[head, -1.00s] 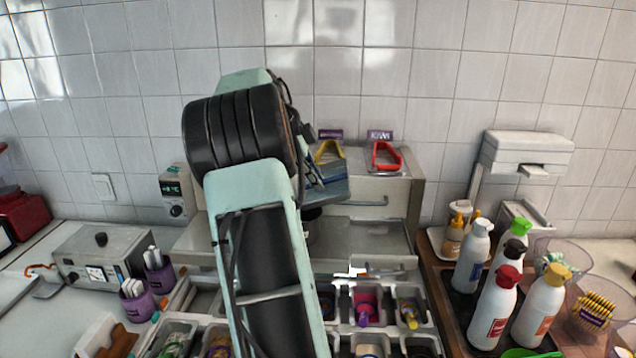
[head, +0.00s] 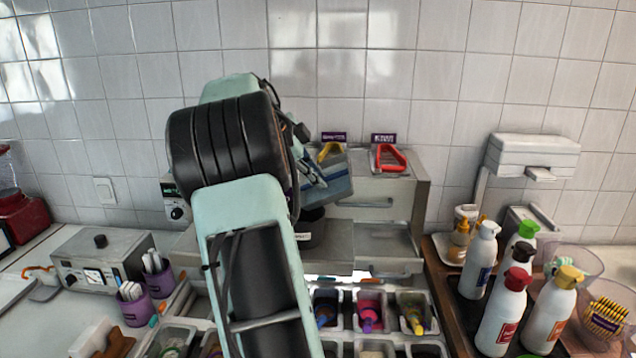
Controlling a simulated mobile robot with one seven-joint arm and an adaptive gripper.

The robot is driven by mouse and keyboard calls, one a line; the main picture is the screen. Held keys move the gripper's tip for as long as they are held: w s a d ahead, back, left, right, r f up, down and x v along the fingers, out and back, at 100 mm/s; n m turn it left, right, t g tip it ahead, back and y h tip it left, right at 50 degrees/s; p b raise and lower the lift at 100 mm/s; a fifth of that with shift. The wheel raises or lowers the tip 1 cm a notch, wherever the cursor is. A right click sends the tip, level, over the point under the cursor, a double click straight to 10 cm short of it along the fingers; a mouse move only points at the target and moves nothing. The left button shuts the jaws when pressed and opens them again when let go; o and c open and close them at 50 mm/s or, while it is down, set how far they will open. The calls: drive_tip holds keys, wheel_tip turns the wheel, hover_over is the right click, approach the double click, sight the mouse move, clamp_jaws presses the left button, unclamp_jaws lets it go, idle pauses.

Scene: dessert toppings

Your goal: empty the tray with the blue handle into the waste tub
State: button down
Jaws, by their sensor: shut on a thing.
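A blue-grey tray (head: 338,186) shows to the right of my arm, tilted, above the counter. I take it to be the tray with the blue handle; its handle and contents are mostly hidden by my arm. My gripper (head: 311,172) is largely hidden behind my arm's joint and is shut on this tray. A dark tub (head: 312,232) with a small pale label stands below the tray, partly behind my arm. It may be the waste tub; its inside is hard to see.
Topping bins with coloured scoops (head: 368,312) lie in front. Squeeze bottles (head: 502,310) crowd the right side. A grey appliance (head: 100,258) and purple cups (head: 160,281) stand left.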

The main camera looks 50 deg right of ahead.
drive_tip(key=shift+w+a+r+g+h+b, duration=0.25)
drive_tip(key=shift+h+b, duration=0.4)
drive_tip(key=shift+b, duration=0.65)
drive_tip(key=shift+s+a+r+h+b, duration=0.15)
drive_tip(key=shift+a+h+b, duration=0.45)
drive_tip(key=shift+b, duration=0.75)
drive_tip(key=shift+w+a+r+g+h+b, duration=0.15)
drive_tip(key=shift+a+r+h+b, duration=0.15)
drive_tip(key=shift+h+b, duration=0.75)
drive_tip(key=shift+w+a+r+h+b, duration=0.15)
drive_tip(key=shift+a+h+b, duration=0.3)
drive_tip(key=shift+b, duration=0.85)
drive_tip(key=shift+s+a+r+h+b, duration=0.15)
drive_tip(key=shift+a+h+b, duration=0.3)
drive_tip(key=shift+b, duration=0.85)
drive_tip(key=shift+d+r+p, duration=0.1)
drive_tip(key=shift+r+p, duration=0.1)
drive_tip(key=shift+p, duration=0.45)
drive_tip(key=shift+w+f+b, duration=0.1)
drive_tip(key=shift+f+b, duration=0.1)
drive_tip(key=shift+b, duration=0.25)
drive_tip(key=shift+r, duration=0.2)
drive_tip(key=shift+d+p, duration=0.2)
drive_tip(key=shift+p, duration=0.25)
